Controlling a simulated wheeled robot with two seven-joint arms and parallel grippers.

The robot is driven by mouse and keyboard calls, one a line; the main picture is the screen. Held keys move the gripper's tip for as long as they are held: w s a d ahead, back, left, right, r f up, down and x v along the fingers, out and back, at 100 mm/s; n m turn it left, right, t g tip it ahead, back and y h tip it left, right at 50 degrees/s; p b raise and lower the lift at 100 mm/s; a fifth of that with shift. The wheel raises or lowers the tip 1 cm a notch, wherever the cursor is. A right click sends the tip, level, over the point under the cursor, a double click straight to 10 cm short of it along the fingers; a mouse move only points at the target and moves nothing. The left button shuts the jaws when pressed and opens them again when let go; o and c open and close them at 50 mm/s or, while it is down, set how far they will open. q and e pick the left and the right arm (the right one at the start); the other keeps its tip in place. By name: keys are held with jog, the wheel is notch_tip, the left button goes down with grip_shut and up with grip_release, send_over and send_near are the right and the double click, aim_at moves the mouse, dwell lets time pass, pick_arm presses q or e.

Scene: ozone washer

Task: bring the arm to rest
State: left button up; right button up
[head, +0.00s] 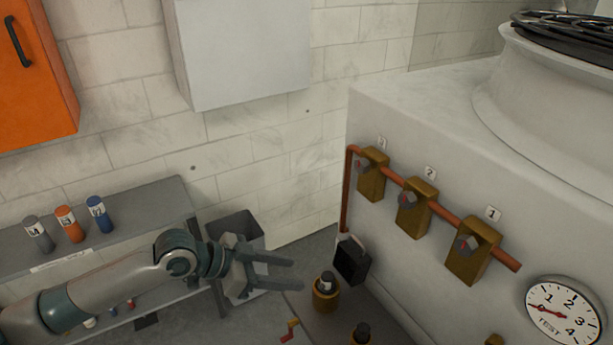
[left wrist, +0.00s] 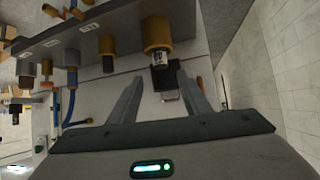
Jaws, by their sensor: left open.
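My left arm comes in from the lower left in the head view. Its gripper (head: 283,271) is open, with two grey fingers pointing right and nothing between them. It hangs in front of a grey bin (head: 237,229) and to the left of a brass fitting with a dark top (head: 325,293). In the left wrist view the two fingers (left wrist: 157,101) are spread apart. A brass fitting (left wrist: 156,36) and a dark block (left wrist: 171,106) show beyond them; no contact is visible. My right gripper is in neither view.
A white machine (head: 420,106) stands at right with a copper pipe, brass valves (head: 414,208) and a round gauge (head: 562,311). A grey shelf (head: 150,205) at left holds grey, orange and blue canisters (head: 69,224). A black box (head: 351,259) sits right of the gripper. An orange cabinet (head: 35,80) hangs upper left.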

pick_arm(q)
jog(key=shift+f, duration=0.1)
jog(key=s+d+f+n+y, duration=0.2)
jog(key=s+d+f+n, duration=0.1)
jog(key=s+f, duration=0.65)
jog(key=s+a+f+n+g+y, duration=0.1)
jog(key=s+a+f+n+y, duration=0.35)
jog(key=s+a, duration=0.45)
jog(key=s+a+f+n+y, duration=0.45)
jog(key=s+a, duration=0.35)
jog(key=s, duration=0.3)
notch_tip(320, 180, down, 28)
jog(key=m+g+h, duration=0.1)
jog(key=s+a+f+g, duration=0.1)
jog(key=s+a+f, duration=0.1)
jog(key=s+f, duration=1.6)
jog(key=shift+s+a+f+g, duration=0.3)
jog(key=shift+s+f+g, duration=0.1)
jog(key=shift+s, duration=0.15)
